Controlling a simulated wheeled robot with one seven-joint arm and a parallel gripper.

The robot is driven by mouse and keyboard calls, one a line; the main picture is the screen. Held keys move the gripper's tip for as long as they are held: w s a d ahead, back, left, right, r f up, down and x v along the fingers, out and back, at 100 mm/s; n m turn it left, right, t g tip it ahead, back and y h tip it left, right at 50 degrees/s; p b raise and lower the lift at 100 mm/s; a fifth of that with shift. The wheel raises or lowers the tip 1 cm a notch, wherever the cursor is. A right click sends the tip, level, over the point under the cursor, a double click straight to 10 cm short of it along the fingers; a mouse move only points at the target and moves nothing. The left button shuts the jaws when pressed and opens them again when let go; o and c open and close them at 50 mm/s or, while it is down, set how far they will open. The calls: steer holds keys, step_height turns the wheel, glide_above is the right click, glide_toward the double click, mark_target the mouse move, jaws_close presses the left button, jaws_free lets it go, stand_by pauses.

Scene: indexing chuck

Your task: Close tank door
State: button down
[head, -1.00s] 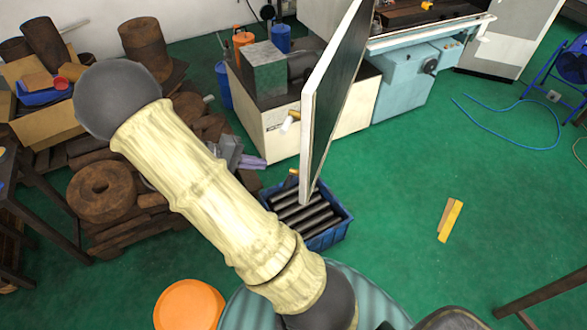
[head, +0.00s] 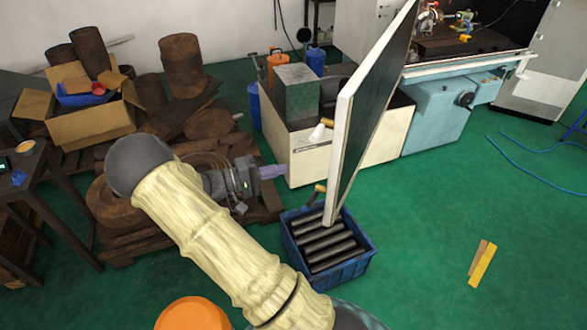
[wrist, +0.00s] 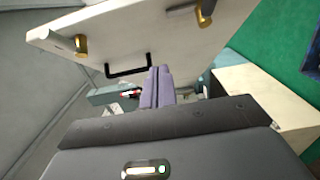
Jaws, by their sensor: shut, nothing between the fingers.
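A large flat door panel (head: 372,115), cream-edged with a dark face, stands upright and swung open in the head view. Two latches with brass-coloured parts stick out from its left side. In the wrist view its pale face (wrist: 190,45) fills the top, with a black bar handle (wrist: 128,68) and the two latches. My gripper (head: 284,171) has purple fingers, shut and empty, left of the door in the head view. In the wrist view the fingers (wrist: 157,75) point toward the panel, just right of the handle; contact cannot be told.
A blue crate of dark bars (head: 365,268) sits on the floor below the door. A cream machine cabinet (head: 310,160) stands behind my gripper. Rusty stock (head: 115,200) is piled at left. Green floor at right is mostly clear, with a yellow strip (head: 483,265).

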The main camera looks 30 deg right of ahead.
steer(key=s+p+x, duration=0.1)
steer(key=x, duration=0.3)
steer(key=p+x, duration=0.1)
steer(key=x, duration=0.2)
steer(key=s+x, duration=0.1)
steer(key=x, duration=0.3)
steer(key=shift+s+p, duration=0.4)
steer(key=shift+f, duration=0.1)
